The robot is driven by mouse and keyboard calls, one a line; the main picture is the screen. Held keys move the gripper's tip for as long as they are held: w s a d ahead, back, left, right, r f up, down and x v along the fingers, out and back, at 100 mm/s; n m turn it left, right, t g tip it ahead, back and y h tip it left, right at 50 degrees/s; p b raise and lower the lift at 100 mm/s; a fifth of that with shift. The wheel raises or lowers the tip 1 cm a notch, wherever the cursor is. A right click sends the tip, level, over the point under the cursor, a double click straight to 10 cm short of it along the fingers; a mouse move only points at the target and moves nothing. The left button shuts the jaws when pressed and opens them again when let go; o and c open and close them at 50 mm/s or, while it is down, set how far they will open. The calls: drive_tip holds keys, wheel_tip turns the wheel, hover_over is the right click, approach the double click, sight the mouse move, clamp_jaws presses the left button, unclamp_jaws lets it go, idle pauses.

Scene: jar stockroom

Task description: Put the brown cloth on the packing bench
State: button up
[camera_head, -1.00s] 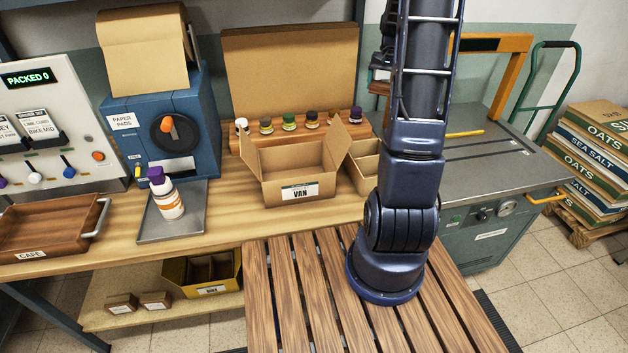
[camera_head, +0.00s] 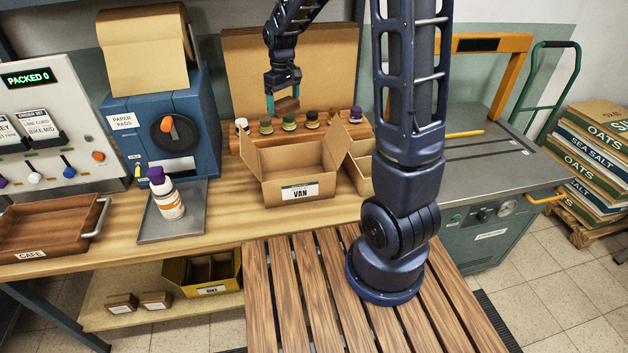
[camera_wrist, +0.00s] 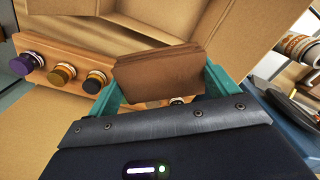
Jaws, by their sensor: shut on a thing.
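My gripper (camera_head: 284,101) is shut on the brown cloth (camera_head: 287,105), a small folded piece held up above the back of the packing bench (camera_head: 226,215). The cloth is in the air in front of the cardboard back panel, near the jar row and behind the open VAN box (camera_head: 290,190). In the wrist view the brown cloth (camera_wrist: 158,74) sits between the two teal fingers of my gripper (camera_wrist: 162,85). It hides part of the jar rack there.
A wooden rack with several lidded jars (camera_head: 289,122) lies under the gripper. On the bench stand a blue paper-pad machine (camera_head: 190,115), a metal tray (camera_head: 190,225) with a purple-capped bottle (camera_head: 168,200), and a CAFE tray (camera_head: 60,225). Bare wood shows between the metal tray and VAN box.

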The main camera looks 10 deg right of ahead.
drive_tip(key=s+a+n, duration=0.6)
drive_tip(key=s+a, duration=0.4)
drive_tip(key=a, duration=0.2)
drive_tip(key=n, duration=0.6)
hover_over(238, 223)
wheel_tip(238, 223, down, 5)
wheel_tip(238, 223, down, 20)
drive_tip(key=shift+d+f, duration=0.15)
drive_tip(key=shift+f, duration=0.05)
drive_tip(key=shift+f, duration=0.1)
drive_tip(key=o, duration=0.9)
wheel_tip(238, 223, up, 12)
drive_tip(key=shift+r, duration=0.15)
